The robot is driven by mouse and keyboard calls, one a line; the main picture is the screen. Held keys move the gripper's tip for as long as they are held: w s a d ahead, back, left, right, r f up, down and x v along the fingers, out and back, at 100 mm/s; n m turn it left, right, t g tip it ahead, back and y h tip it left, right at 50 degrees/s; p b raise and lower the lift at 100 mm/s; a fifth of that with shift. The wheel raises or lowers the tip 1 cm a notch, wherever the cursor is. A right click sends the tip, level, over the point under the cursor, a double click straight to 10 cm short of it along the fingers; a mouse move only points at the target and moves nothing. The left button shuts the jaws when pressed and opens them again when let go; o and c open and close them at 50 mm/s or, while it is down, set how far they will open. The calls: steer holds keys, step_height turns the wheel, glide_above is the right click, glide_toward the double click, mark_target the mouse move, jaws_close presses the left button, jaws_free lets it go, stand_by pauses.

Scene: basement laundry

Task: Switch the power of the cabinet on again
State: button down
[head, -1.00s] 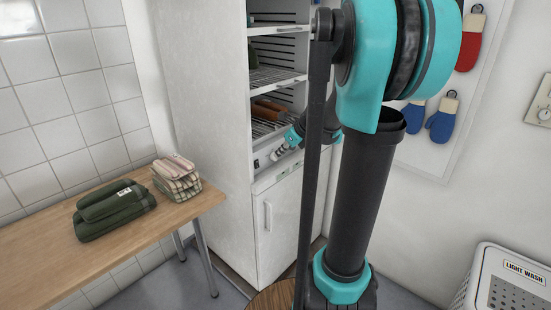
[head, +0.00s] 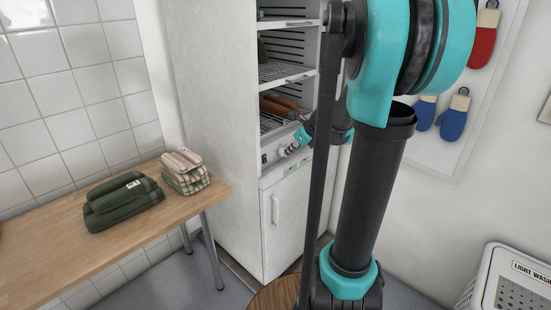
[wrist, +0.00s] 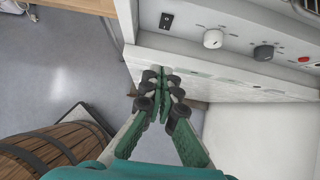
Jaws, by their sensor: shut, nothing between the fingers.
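The cabinet (head: 215,120) is tall and white, with open shelves above a control panel and a closed lower door. In the wrist view its panel (wrist: 235,33) carries a black rocker switch (wrist: 167,20), a white knob (wrist: 213,39), a dark knob (wrist: 263,52) and a small red button or lamp (wrist: 305,59). I cannot tell which way the rocker is set. My gripper (wrist: 160,76) is shut and empty. Its fingertips appear just below the panel's edge, under the switch in the wrist view, with no clear contact. In the head view my gripper (head: 286,151) is in front of the panel, right of the switch.
A wooden table (head: 120,235) with folded green cloth (head: 122,205) and checked cloth (head: 185,172) stands left of the cabinet. A wooden barrel (wrist: 55,150) stands close by. A white laundry basket (head: 510,285) is at right. Mitts (head: 453,118) hang on the wall.

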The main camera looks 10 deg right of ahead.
mark_target(265, 161)
steer(key=x, duration=0.4)
steer(key=w+r+x, duration=0.1)
steer(key=x, duration=0.3)
steer(key=a+x, duration=0.1)
steer(key=x, duration=0.3)
steer(key=shift+w+r, duration=0.15)
steer(key=shift+r, duration=0.05)
steer(key=shift+w+a, duration=0.3)
steer(key=shift+w, duration=0.1)
steer(key=shift+w+a+f, duration=0.15)
steer(key=shift+w+f, duration=0.05)
steer(key=shift+r, duration=0.2)
steer(key=shift+r, duration=0.65)
